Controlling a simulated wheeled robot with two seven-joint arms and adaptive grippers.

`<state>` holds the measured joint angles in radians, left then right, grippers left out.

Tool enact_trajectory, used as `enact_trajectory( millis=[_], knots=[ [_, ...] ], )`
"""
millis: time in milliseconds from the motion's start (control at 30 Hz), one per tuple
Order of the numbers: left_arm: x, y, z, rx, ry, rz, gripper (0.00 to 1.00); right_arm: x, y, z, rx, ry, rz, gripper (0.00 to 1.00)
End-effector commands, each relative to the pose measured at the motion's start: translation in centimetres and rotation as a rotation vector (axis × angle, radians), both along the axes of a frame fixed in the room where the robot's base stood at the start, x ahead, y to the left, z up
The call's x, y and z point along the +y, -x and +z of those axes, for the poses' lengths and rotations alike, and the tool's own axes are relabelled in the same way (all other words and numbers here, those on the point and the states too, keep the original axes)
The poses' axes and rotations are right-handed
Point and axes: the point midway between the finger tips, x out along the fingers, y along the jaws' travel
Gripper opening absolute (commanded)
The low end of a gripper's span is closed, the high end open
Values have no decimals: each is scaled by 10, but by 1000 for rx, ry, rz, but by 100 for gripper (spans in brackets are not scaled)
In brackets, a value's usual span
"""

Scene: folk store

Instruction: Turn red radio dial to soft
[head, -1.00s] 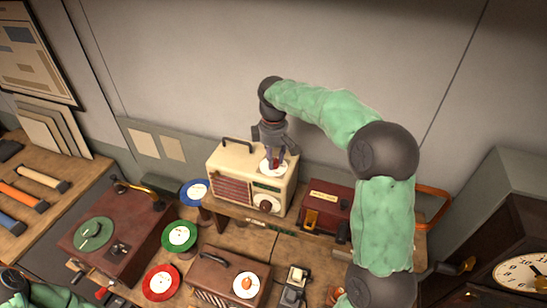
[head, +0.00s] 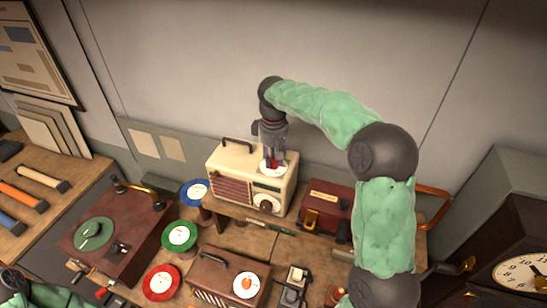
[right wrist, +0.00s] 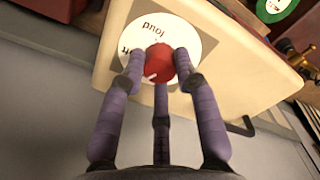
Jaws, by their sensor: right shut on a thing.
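The cream radio (head: 222,165) stands on a raised wooden shelf in the head view. On its top is a white disc (head: 264,168) with a red dial, which shows clearly in the right wrist view (right wrist: 160,66). My right gripper (head: 273,163) points down onto the dial, its purple fingers shut around the red knob. On the disc I read "loud" and part of another word ending in "ft", the rest hidden by a finger. A white mark on the knob shows at its lower left in the wrist view. My left gripper is not in view.
A dark red box (head: 325,197) stands right of the radio. A brown record player (head: 120,235), a brown radio-like box (head: 215,272) and coloured discs stand in front and left. A grey wall (head: 350,60) is behind. A dark clock (head: 480,240) is at right.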

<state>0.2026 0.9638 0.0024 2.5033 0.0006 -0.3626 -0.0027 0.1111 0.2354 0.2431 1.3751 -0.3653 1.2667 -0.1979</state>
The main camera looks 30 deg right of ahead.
Motion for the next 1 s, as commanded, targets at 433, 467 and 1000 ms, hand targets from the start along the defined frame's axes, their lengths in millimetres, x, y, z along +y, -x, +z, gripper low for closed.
enact_trajectory(
  millis=[433, 467, 1000],
  knots=[
    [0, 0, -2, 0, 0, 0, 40, 1, 0, -2, 4, -1, -408, 0],
    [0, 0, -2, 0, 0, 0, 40, 1, 0, -3, 4, -1, -431, 0],
    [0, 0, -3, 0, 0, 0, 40, 1, 1, -2, 5, 0, -690, 0]
  ],
)
